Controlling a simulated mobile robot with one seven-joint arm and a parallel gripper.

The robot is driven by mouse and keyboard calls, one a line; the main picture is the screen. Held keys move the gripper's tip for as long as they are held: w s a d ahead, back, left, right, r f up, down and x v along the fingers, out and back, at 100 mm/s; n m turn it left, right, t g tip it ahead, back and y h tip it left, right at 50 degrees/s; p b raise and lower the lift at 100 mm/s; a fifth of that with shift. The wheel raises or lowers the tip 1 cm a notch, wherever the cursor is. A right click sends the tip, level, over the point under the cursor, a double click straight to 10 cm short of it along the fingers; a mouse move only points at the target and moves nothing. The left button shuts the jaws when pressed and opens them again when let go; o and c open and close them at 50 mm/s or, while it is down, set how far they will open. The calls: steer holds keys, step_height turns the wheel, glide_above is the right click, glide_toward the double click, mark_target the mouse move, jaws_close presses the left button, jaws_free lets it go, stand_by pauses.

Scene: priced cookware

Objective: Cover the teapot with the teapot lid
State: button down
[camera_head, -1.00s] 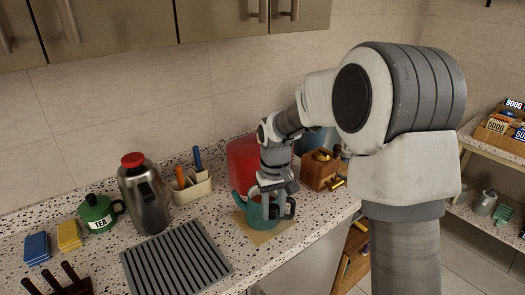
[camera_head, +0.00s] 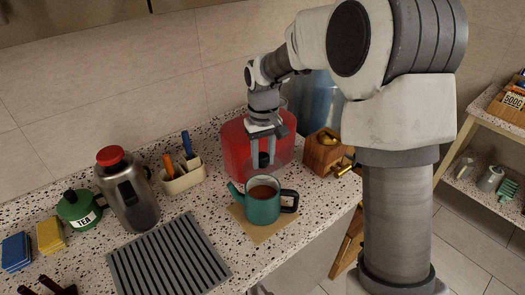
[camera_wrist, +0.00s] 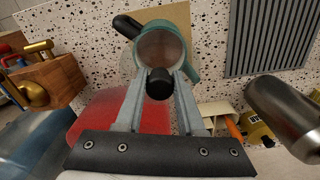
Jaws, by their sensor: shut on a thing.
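The teal teapot (camera_head: 262,208) stands upright on a tan mat, its spout to the left and black handle to the right. Its top is open, with brown liquid inside. My gripper (camera_head: 264,160) is shut on the black knob of the teapot lid (camera_head: 264,159), above and behind the teapot, in front of the red container. The lid looks like clear glass, and its rim is hard to make out. In the wrist view, the knob (camera_wrist: 159,84) sits between my fingertips, and the teapot (camera_wrist: 193,66) opening shows just beyond it.
The red container (camera_head: 236,150) stands close behind my gripper. A wooden box (camera_head: 322,156) is to the right. A grey ribbed mat (camera_head: 168,258), a steel flask (camera_head: 130,195) and a utensil holder (camera_head: 183,178) are to the left. The counter's front edge is near the teapot.

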mark_target(263, 172)
stand_by(0.4)
steer(key=shift+f+b, duration=1.55)
steer(key=shift+f, duration=0.85)
steer(key=shift+f, duration=0.15)
steer(key=shift+f+b, duration=0.6)
steer(key=shift+f, duration=0.25)
steer(key=shift+f, duration=0.15)
steer(key=shift+f, duration=0.25)
